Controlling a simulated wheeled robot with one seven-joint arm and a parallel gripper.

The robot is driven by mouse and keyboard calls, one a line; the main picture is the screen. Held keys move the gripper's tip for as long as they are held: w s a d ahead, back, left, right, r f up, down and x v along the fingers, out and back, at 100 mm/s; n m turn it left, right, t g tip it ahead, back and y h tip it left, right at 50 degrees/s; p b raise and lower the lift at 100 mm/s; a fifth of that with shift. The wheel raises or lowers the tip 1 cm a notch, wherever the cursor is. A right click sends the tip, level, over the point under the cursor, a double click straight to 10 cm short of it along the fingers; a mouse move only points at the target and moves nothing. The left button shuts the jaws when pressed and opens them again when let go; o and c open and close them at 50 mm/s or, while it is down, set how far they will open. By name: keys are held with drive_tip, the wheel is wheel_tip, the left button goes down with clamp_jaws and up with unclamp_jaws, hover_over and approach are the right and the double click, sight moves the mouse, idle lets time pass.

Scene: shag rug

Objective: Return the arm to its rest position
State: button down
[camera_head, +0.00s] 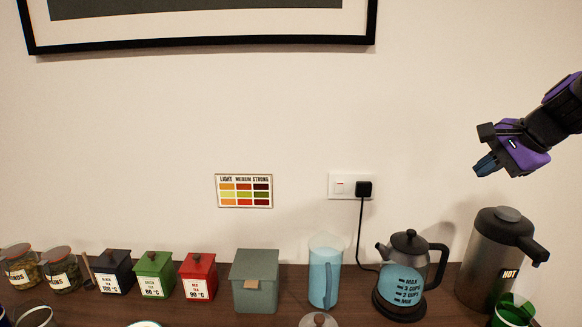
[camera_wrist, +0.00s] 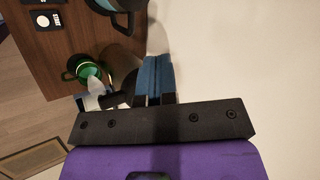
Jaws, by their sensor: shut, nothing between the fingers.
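My gripper (camera_head: 487,165) is at the upper right in the head view, on my black and purple arm. It hangs in the air in front of the wall, above and apart from the steel flask (camera_head: 495,262) marked HOT. Its blue fingers point down and to the left. In the wrist view the blue fingers (camera_wrist: 157,78) are together with nothing between them.
The wooden counter (camera_head: 350,312) holds a kettle (camera_head: 405,265), a blue pitcher (camera_head: 323,275), a grey-green box (camera_head: 254,282), tea tins and jars. A green cup (camera_head: 515,310) stands by the flask. A picture frame (camera_head: 200,45) hangs above. Wall space left of my gripper is clear.

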drive_tip(key=s+a+n+h, duration=0.1)
drive_tip(key=s+a+n, duration=0.4)
drive_tip(key=s, duration=0.5)
drive_tip(key=s+a+n+g+h, duration=0.1)
drive_tip(key=s+a+n, duration=0.3)
drive_tip(key=s+n, duration=0.5)
drive_tip(key=shift+s+a+n+g+h, duration=0.35)
drive_tip(key=shift+s+h, duration=0.25)
drive_tip(key=shift+s, duration=0.3)
